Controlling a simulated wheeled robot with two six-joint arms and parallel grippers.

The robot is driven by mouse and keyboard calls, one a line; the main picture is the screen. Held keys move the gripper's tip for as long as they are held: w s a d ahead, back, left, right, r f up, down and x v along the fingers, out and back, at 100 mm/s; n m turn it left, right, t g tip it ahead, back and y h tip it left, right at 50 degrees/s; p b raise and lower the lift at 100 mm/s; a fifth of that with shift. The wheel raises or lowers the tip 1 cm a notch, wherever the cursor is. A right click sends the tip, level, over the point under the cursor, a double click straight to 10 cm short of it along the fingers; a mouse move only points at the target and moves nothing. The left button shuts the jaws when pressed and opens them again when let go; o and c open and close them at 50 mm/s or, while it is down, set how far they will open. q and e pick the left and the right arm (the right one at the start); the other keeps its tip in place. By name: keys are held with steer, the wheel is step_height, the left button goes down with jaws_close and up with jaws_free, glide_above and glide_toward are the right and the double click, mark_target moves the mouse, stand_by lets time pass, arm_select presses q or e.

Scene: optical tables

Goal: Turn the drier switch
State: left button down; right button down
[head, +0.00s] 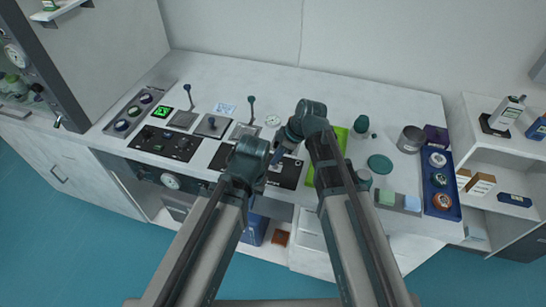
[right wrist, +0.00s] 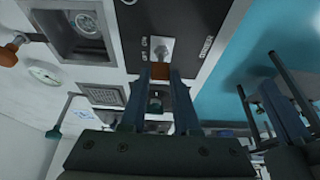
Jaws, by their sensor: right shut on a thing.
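The drier switch stands on a black panel (head: 288,178), beneath my right gripper in the head view. In the right wrist view, its metal base (right wrist: 160,50) sits beside OFF and ON marks, with larger lettering to the right. My right gripper (head: 277,158) reaches down to the panel.
A green tray (head: 341,140) and a blue tray (head: 455,206) with round items lie to the right. A bare bench strip runs along the back.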

steer(key=y+b, duration=0.1)
steer(key=b, duration=0.1)
steer(key=d+f+t+y+b, duration=0.1)
steer(key=y+b, duration=0.1)
steer(key=b, duration=0.1)
steer(key=s+d+y+b, duration=0.1)
steer(key=y+b, duration=0.1)
steer(key=shift+d+f+t, duration=0.25)
steer(key=shift+f+t, duration=0.05)
steer(key=shift+t, duration=0.1)
steer(key=shift+s+d+t+y+b, duration=0.1)
steer(key=shift+d+t+y+b, duration=0.2)
steer(key=shift+y+b, duration=0.9)
steer(key=shift+b, duration=0.35)
steer(key=shift+r, duration=0.1)
steer(key=c, duration=0.6)
jaws_free()
steer(key=shift+c, duration=0.2)
